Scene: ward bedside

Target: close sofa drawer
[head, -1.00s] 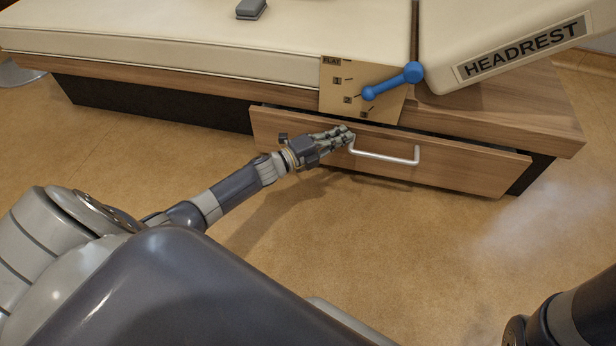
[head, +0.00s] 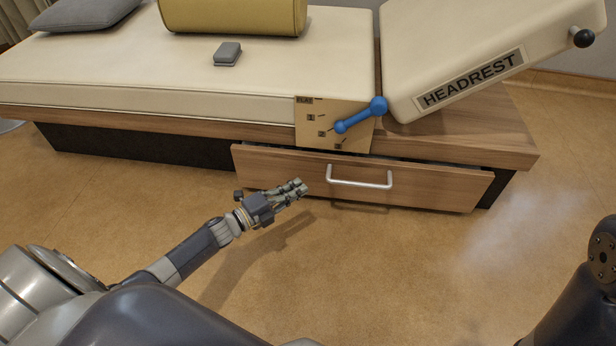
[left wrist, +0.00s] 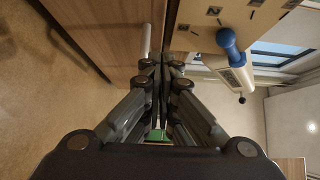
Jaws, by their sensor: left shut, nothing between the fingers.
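The sofa drawer (head: 420,188) has a wooden front and a silver bar handle (head: 360,183). It stands partly open, with a dark gap along its top edge at the right. My left gripper (head: 302,186) is shut and empty, just left of the handle and in front of the drawer front, apart from the handle. In the left wrist view the shut fingers (left wrist: 162,62) point toward the drawer front (left wrist: 110,30), and part of the handle (left wrist: 147,38) shows beside them. My right gripper is out of view; only part of my right arm shows at the right edge.
The cream sofa (head: 180,75) carries a raised headrest (head: 450,60), a yellow bolster (head: 232,14), a grey cushion (head: 85,12) and a small grey box (head: 227,53). A blue lever (head: 361,115) sticks out above the drawer. The floor (head: 400,270) in front is clear.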

